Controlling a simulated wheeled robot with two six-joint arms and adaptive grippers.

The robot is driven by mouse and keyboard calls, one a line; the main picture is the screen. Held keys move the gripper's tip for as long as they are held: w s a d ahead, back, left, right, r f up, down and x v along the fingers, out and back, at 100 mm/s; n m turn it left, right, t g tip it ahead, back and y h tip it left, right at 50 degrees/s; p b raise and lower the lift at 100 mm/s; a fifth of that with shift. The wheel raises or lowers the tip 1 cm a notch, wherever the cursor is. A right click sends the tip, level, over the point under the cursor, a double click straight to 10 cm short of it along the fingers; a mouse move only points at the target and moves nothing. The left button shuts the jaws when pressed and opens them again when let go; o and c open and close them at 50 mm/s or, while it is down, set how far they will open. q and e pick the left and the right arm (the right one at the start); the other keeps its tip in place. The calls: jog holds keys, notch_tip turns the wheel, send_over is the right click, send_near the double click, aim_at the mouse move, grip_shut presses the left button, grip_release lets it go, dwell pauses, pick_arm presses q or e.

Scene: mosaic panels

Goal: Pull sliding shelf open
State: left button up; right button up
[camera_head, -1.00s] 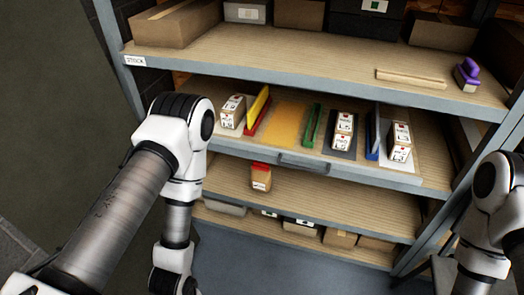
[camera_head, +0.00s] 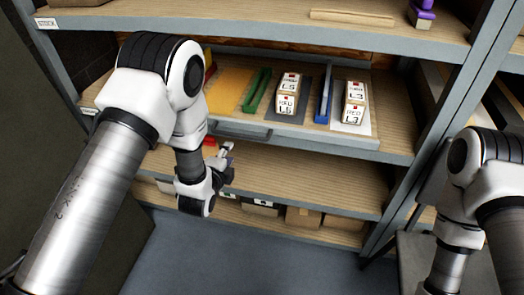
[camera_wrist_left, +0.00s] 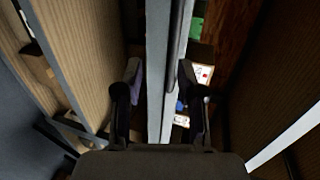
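The sliding shelf (camera_head: 300,143) is the middle board of the rack, with a grey front edge and a grey bar handle (camera_head: 242,130). It carries labelled boxes, coloured dividers and a yellow mat. My left gripper (camera_head: 228,158) is just below and left of the handle in the head view, partly hidden by my wrist. In the left wrist view its fingers (camera_wrist_left: 162,100) are apart, with the shelf's grey front edge (camera_wrist_left: 158,60) running between them in the picture. I cannot tell whether they touch it. My right arm is at the right; its gripper is out of frame.
A fixed upper shelf (camera_head: 250,22) holds a wooden strip (camera_head: 352,18) and a purple-handled stamp (camera_head: 421,14). A lower shelf (camera_head: 300,185) has boxes beneath it. The grey floor (camera_head: 260,260) in front is clear.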

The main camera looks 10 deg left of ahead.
aim_at(239, 136)
pick_arm(q)
jog(key=w, duration=0.1)
jog(key=w+b, duration=0.1)
jog(key=w+r+t, duration=0.1)
jog(key=shift+d+b, duration=0.25)
jog(key=shift+b, duration=0.1)
jog(key=x, duration=0.6)
jog(key=shift+w+d+f, duration=0.2)
jog(key=shift+w+f, duration=0.05)
grip_shut()
pick_arm(e)
notch_tip(239, 136, down, 4)
